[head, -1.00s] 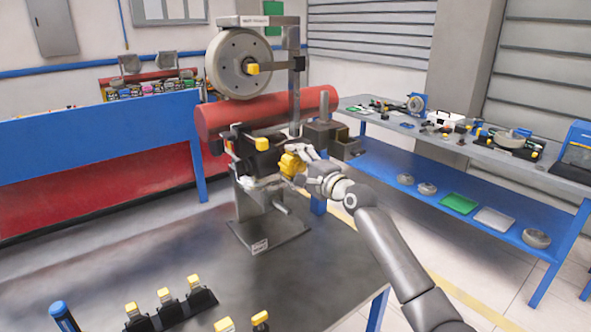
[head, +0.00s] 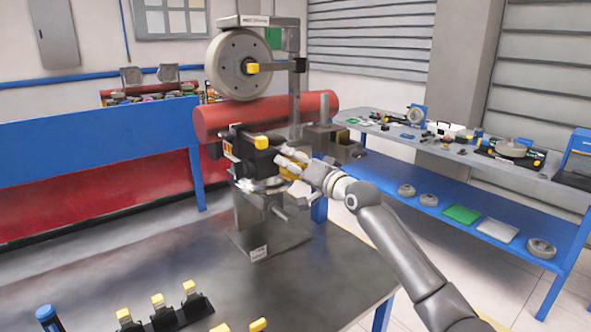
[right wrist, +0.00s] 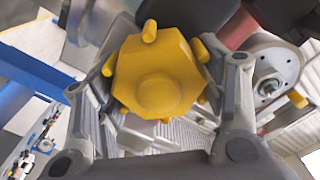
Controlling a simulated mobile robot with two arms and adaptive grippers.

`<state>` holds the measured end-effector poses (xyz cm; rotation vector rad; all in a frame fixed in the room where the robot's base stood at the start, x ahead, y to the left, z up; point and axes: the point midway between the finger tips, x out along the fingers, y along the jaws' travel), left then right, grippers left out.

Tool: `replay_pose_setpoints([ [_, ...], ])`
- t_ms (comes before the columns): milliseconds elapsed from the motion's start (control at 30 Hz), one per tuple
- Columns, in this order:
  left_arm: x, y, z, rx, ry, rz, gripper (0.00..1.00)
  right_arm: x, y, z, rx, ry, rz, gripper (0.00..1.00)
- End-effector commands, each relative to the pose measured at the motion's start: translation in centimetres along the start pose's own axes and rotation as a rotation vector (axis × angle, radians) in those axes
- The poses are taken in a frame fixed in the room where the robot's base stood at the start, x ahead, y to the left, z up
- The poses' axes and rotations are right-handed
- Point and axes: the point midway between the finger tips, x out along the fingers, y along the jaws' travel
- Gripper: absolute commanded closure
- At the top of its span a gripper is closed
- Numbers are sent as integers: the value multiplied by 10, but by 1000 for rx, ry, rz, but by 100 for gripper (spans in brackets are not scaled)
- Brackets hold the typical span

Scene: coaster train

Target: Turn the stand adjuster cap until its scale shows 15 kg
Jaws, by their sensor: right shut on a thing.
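The stand (head: 262,222) rises from the dark table and carries a black block with a yellow knob on top. The yellow adjuster cap (right wrist: 157,75) fills the middle of the right wrist view, a faceted knob with short pegs around it. My right gripper (head: 289,167) is shut on this cap, with one finger on each side of it. In the head view the fingers cover most of the cap. A small scale plate (head: 228,150) shows on the block's left side, but I cannot read it. My left gripper is not in view.
A large grey wheel (head: 238,64) stands above a red roller (head: 225,118) behind the block. Several yellow-topped black clips (head: 160,307) and a blue-capped cylinder (head: 48,317) are at the table's front. A blue-framed bench (head: 470,150) with parts stands at right.

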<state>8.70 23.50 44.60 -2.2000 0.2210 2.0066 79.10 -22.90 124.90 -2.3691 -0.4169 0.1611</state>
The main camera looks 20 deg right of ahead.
Motion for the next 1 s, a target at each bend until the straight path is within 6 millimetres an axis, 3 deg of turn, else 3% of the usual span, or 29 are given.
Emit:
replay_pose_setpoints([
  [500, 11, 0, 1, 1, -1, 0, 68, 0, 1, 4, -493, -7, 5, 59],
  [1000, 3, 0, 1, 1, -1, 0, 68, 0, -2, 4, -966, -8, 3, 59],
])
